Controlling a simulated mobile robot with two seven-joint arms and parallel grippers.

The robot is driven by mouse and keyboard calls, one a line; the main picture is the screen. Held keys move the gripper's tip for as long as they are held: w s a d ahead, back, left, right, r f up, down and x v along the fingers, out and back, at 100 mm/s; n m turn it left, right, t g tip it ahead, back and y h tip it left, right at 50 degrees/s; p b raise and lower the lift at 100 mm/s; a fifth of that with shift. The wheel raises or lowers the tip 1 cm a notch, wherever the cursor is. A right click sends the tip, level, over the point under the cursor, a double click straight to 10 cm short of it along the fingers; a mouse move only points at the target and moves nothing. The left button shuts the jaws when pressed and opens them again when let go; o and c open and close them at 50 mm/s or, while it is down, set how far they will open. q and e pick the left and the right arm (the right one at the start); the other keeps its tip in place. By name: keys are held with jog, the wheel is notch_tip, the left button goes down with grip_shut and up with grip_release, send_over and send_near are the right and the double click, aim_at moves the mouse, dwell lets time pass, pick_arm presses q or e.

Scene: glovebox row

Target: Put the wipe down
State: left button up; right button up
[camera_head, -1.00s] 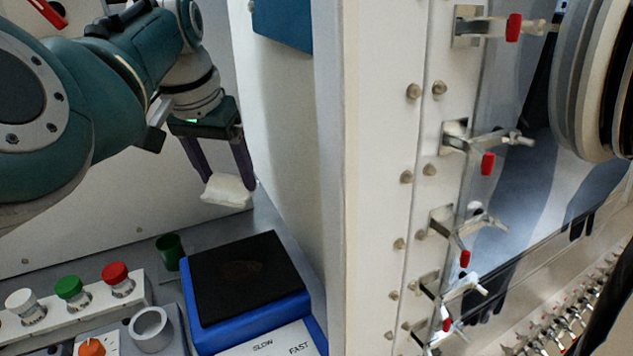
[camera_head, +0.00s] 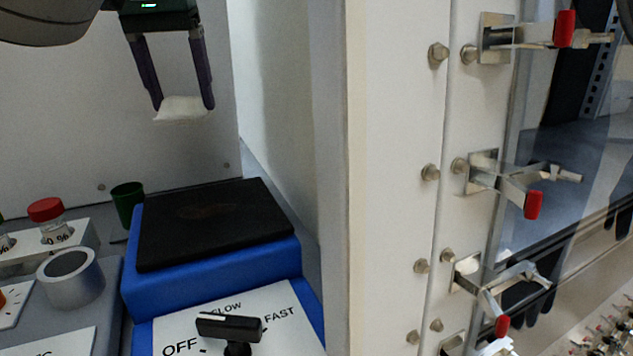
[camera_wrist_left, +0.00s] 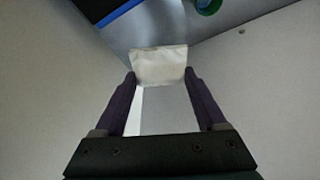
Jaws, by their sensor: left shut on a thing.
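The wipe (camera_head: 181,108) is a small white folded pad. My left gripper (camera_head: 183,104) is shut on it, with one dark finger at each side, and holds it in the air above and behind the blue device. In the left wrist view the wipe (camera_wrist_left: 161,66) shows between the fingertips (camera_wrist_left: 160,78), off the grey surface beyond. My right gripper is not in view.
A blue device with a black top pad (camera_head: 215,222) and a SLOW/FAST knob (camera_head: 229,327) stands below. Left of it are a green cup (camera_head: 127,203), a grey ring (camera_head: 71,277) and a red-capped vial (camera_head: 48,217). A white wall post (camera_head: 345,180) and clamped window panel stand right.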

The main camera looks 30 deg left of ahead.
aim_at(174, 113)
pick_arm(q)
notch_tip(174, 113, down, 14)
jog(key=shift+b, duration=0.8)
jog(key=shift+f, duration=0.15)
jog(key=o, duration=1.3)
jog(key=shift+c, duration=0.2)
jog(key=p+v, duration=0.2)
jog(key=v, duration=1)
jog(key=shift+r, duration=0.25)
